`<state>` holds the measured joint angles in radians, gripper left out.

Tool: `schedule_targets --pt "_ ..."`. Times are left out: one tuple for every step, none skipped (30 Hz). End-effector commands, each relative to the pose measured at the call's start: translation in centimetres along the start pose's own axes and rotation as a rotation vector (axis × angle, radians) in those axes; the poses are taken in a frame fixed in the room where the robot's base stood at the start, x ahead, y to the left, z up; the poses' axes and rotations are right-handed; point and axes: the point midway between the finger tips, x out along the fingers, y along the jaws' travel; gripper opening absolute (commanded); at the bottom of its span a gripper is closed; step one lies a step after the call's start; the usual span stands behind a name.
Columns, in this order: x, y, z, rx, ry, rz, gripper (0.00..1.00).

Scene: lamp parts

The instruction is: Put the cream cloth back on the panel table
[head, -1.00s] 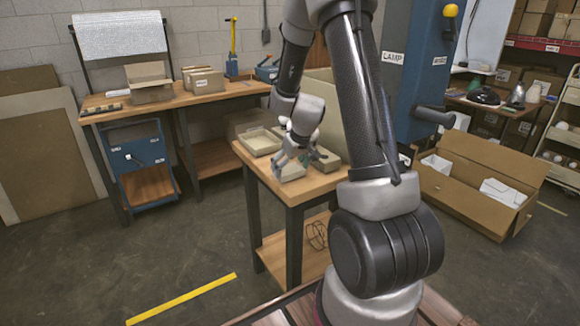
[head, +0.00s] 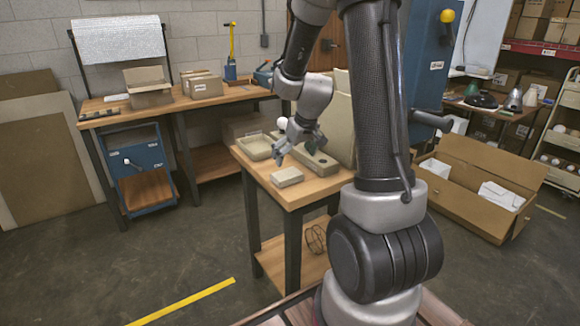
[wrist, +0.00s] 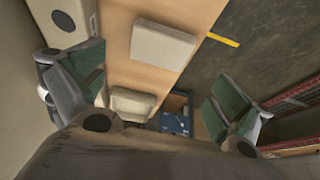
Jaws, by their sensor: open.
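A cream folded block that looks like the cloth (head: 287,177) lies flat near the front left edge of the wooden-topped table (head: 318,190), which I take to be the panel table. In the wrist view the cream cloth (wrist: 163,44) lies on bare wood near the table's edge, apart from my fingers. My gripper (head: 299,153) is above the table, just behind and right of the cloth. In the wrist view my gripper (wrist: 160,95) has its green-padded fingers wide apart with nothing held between them.
A shallow open tray (head: 257,148) stands at the table's back left. A long block with a dark hole (head: 320,163) lies right of the cloth, before leaning beige panels (head: 341,120). A wire coil (head: 315,239) is on the lower shelf. An open carton (head: 470,192) stands right.

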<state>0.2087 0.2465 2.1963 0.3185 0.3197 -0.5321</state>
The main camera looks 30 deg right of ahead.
Motion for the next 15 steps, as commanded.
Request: schedule_targets --pt "-1.1 0.0 -0.1 -0.001 0.004 0.001 1.00" --pt "-1.6 0.0 0.0 0.000 0.003 0.002 1.00" --pt "-2.3 0.0 -0.1 0.000 0.003 0.001 1.00" --pt "-2.7 0.0 -0.1 0.000 0.002 0.001 1.00" --pt "-3.1 0.0 -0.1 0.000 0.002 0.001 1.00" --pt "-3.5 0.0 0.0 0.000 0.001 0.000 1.00" --pt "-3.7 0.0 0.0 0.000 0.000 0.000 1.00" --pt "-4.0 0.0 0.0 0.000 0.000 0.000 1.00" --pt "-4.5 -0.2 0.1 0.000 0.002 0.000 1.00" --pt "-5.0 -0.4 0.2 -0.001 0.002 -0.002 1.00" --pt "-5.6 -0.7 0.3 -0.002 0.002 -0.004 1.00" --pt "-6.8 -1.2 0.5 -0.004 0.004 -0.007 1.00" --pt "-7.8 -1.7 0.8 -0.004 0.005 -0.010 1.00" --pt "-9.0 -2.3 1.2 -0.006 0.005 -0.014 1.00" --pt "-10.8 -3.2 1.9 -0.008 0.006 -0.018 1.00"
